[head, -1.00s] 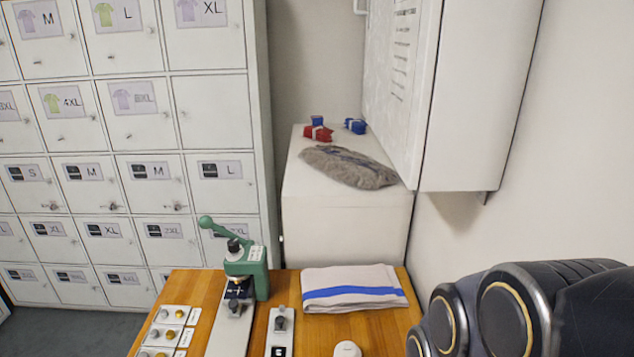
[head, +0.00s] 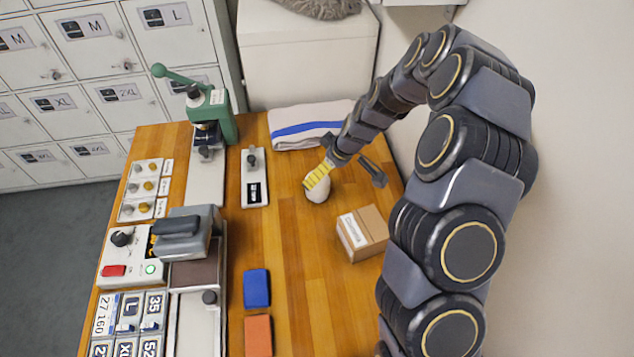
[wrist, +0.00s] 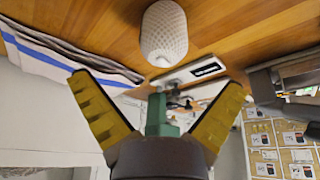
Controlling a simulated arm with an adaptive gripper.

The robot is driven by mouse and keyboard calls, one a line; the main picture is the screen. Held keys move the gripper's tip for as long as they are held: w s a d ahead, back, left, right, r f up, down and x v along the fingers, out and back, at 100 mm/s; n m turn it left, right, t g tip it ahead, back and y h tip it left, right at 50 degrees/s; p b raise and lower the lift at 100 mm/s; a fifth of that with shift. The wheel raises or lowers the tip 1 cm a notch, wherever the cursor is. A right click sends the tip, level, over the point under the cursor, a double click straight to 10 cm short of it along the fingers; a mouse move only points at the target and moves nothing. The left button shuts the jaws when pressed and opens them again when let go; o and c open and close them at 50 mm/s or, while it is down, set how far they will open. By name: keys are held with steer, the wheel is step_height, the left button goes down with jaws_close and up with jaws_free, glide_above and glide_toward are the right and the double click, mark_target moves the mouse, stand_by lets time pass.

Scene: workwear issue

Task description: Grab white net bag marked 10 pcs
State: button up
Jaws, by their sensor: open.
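A small white rounded bundle with a net-like surface (head: 318,190) sits on the wooden table, right of the middle. In the wrist view the white net bag (wrist: 163,35) is at the top, beyond the fingertips. No "10 pcs" marking can be read on it. My gripper (head: 345,174) is close to it, with one yellow-padded finger overlapping its top in the head view. In the wrist view my gripper (wrist: 157,80) has its two yellow-padded fingers spread wide with nothing between them. I cannot tell whether a finger touches the bag.
A cardboard box (head: 362,232) stands close in front of the bag. A folded towel with a blue stripe (head: 300,128) lies behind, a grey plate (head: 255,178) to the left. A green hand press (head: 212,117) stands farther left. Blue (head: 257,288) and orange (head: 258,335) blocks lie nearer.

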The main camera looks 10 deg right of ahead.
mark_target(319, 183)
steer(key=x, duration=0.6)
steer(key=shift+s+a+f, duration=0.15)
steer(key=shift+s+f, duration=0.1)
steer(key=shift+s, duration=0.1)
steer(key=shift+w+a+f, duration=0.1)
steer(key=shift+w+f, duration=0.2)
steer(key=shift+f, duration=0.2)
steer(key=shift+c, duration=0.4)
steer(key=c, duration=1.2)
